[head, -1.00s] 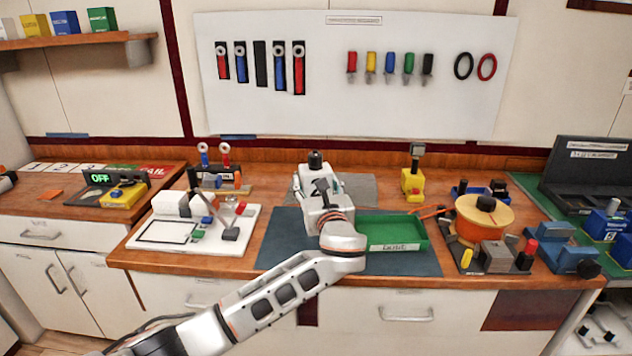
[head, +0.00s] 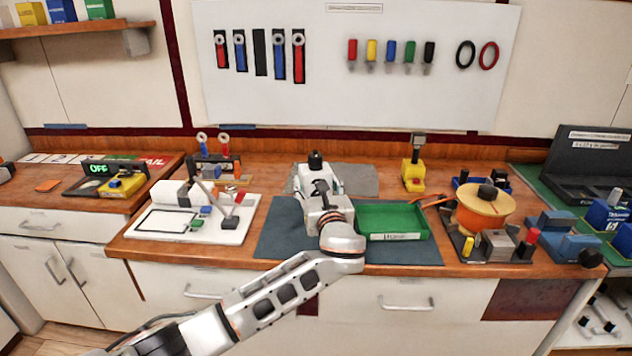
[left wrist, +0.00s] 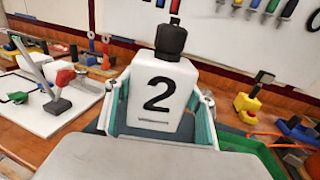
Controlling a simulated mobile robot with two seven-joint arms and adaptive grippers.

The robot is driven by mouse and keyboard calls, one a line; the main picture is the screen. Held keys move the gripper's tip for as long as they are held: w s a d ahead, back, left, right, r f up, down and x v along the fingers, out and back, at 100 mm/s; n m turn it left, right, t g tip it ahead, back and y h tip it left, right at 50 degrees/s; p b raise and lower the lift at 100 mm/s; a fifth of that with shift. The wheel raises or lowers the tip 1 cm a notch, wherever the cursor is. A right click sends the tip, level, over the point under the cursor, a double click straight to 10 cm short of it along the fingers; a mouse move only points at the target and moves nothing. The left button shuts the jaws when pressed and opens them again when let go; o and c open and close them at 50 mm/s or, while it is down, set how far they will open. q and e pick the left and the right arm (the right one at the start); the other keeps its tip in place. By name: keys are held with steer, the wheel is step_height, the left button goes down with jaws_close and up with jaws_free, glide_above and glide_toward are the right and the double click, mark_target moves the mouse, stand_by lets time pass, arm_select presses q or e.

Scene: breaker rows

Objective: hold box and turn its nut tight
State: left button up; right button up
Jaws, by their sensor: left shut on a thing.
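A white box marked "2" (left wrist: 160,100) stands upright on the workbench, with a black knob-like nut (left wrist: 170,38) on top. In the head view the box (head: 333,180) is partly hidden behind my left gripper, and its black top (head: 315,160) shows above. My left gripper (head: 322,196) reaches in from the front and is shut on the box, with one finger on each side in the left wrist view (left wrist: 158,115). Where the fingertips touch is partly hidden. My right gripper is in neither view.
A dark mat (head: 280,240) lies under the box. A green tray (head: 393,221) is close on the right. A white board with small tools (head: 170,237) lies to the left. An orange spool (head: 478,212) and a yellow block (head: 413,178) stand further right.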

arm_select(q)
steer(key=shift+f+b, duration=0.55)
steer(key=shift+f, duration=0.55)
steer(key=shift+f+b, duration=0.5)
steer(key=shift+f, duration=0.55)
steer(key=shift+f+b, duration=0.85)
steer(key=shift+f, duration=0.9)
steer(key=shift+f+b, duration=0.65)
steer(key=shift+f, duration=0.75)
steer(key=shift+f, duration=0.1)
steer(key=shift+d+f, duration=0.1)
steer(key=shift+f, duration=0.05)
steer(key=o, duration=1.7)
